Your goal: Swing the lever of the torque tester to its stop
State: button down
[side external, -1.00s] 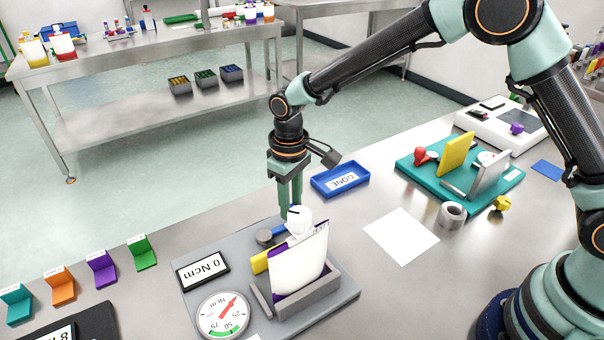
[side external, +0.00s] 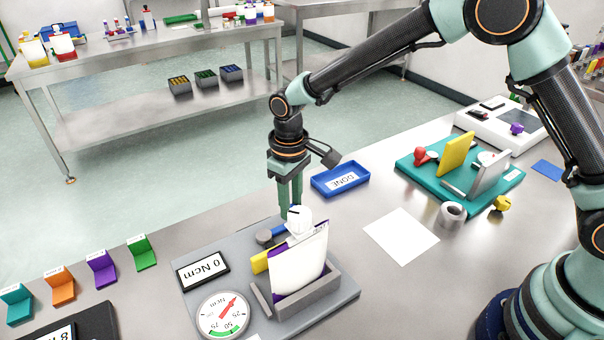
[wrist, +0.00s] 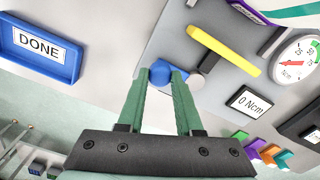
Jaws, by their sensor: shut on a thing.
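The torque tester (side external: 335,300) is a grey plate with a dial (side external: 222,315), a "0 Ncm" display (side external: 203,270) and a grey clamp. Its blue lever (side external: 279,231) lies at the plate's back edge beside a round grey pivot (side external: 264,237). My gripper (side external: 290,208) points straight down at the lever's end, behind the white cap (side external: 299,219). In the wrist view, my gripper (wrist: 162,76) is shut on the blue lever (wrist: 160,71), whose end sits between the fingertips. The grey pivot (wrist: 200,80) is just right of the fingers there. The white cap partly hides the fingertips in the side view.
A white, purple-edged pouch (side external: 298,265) stands in the grey clamp close to my gripper. A yellow bar (side external: 260,262) lies beside the lever. A blue DONE tray (side external: 340,179) is behind right. A teal fixture (side external: 440,180) stands farther right. Bare table lies around the white sheet (side external: 401,237).

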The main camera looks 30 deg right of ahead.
jog(key=shift+w, duration=0.1)
jog(key=shift+w+a+n, duration=0.15)
jog(key=shift+w+n, duration=0.7)
jog(key=shift+n, duration=0.65)
jog(key=n, duration=0.1)
jog(key=w+n, duration=0.1)
jog(key=shift+w+a+n, duration=0.2)
jog(key=shift+a+n, duration=0.1)
jog(key=n, duration=0.1)
jog(key=w+a+n, duration=0.1)
jog(key=n, duration=0.1)
jog(key=shift+w+a, duration=0.1)
jog(key=shift+w, duration=0.15)
jog(key=shift+w+a+n, duration=0.25)
jog(key=shift+a+n, duration=0.05)
jog(key=shift+n, duration=0.5)
jog(key=shift+w+a+n, duration=0.2)
jog(key=shift+a+n, duration=0.1)
jog(key=shift+n, duration=0.5)
jog(key=shift+a+r, duration=0.1)
jog(key=c, duration=0.6)
grip_release()
jog(key=shift+o, duration=0.2)
